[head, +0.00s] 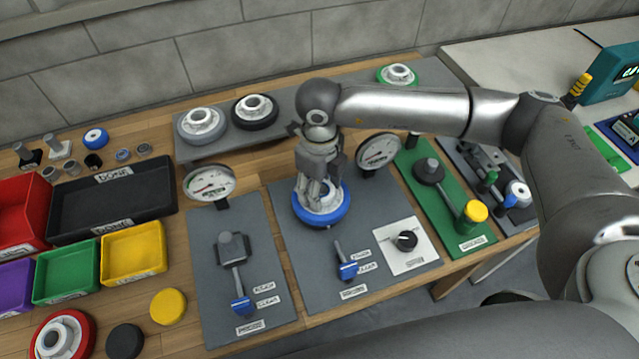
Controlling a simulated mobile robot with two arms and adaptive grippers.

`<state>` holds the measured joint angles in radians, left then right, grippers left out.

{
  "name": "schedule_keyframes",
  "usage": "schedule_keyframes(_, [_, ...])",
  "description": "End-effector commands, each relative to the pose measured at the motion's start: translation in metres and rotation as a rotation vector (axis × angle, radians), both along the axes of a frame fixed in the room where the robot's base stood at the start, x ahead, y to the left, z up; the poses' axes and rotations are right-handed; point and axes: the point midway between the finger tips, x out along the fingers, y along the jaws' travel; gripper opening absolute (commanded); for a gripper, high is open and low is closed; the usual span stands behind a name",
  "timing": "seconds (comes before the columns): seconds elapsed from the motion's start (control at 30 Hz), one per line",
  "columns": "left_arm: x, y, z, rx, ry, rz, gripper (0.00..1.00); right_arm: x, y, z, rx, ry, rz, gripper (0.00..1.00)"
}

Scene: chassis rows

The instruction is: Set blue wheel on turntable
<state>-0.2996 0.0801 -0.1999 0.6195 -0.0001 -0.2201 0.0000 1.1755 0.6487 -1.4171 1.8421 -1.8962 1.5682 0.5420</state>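The blue wheel (333,217) is a thick blue tyre with a pale hub. It lies nearly flat over the back part of the middle grey panel (290,258). My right gripper (318,194) comes down on it from above, with its fingers closed around the hub. The turntable is not distinguishable; the wheel and gripper cover that part of the panel. I cannot tell whether the wheel rests on something or hangs just above it. My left gripper is not in view.
A grey shelf (300,98) behind holds grey, black and green-rimmed wheels. Round gauges (210,182) stand on both sides of the blue wheel. Levers and a black knob (405,240) are in front. Colored bins (132,253) fill the left; a red wheel (62,338) lies front left.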

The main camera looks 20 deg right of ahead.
Motion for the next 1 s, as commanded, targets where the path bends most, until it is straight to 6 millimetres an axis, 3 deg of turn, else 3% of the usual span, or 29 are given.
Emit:
schedule_keyframes(0.5, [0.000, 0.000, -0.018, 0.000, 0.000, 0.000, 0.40, 0.001, 0.000, -0.019, 0.001, -0.002, 0.000, 0.09])
schedule_keyframes(0.83, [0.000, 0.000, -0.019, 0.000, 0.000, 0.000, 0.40, 0.001, 0.000, -0.019, 0.001, -0.002, 0.000, 0.09])
schedule_keyframes(0.87, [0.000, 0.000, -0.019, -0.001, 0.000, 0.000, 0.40, 0.001, 0.000, -0.019, 0.001, -0.002, 0.000, 0.55])
schedule_keyframes(1.0, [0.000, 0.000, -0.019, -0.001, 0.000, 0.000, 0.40, 0.000, 0.000, -0.020, 0.001, -0.001, 0.001, 0.73])
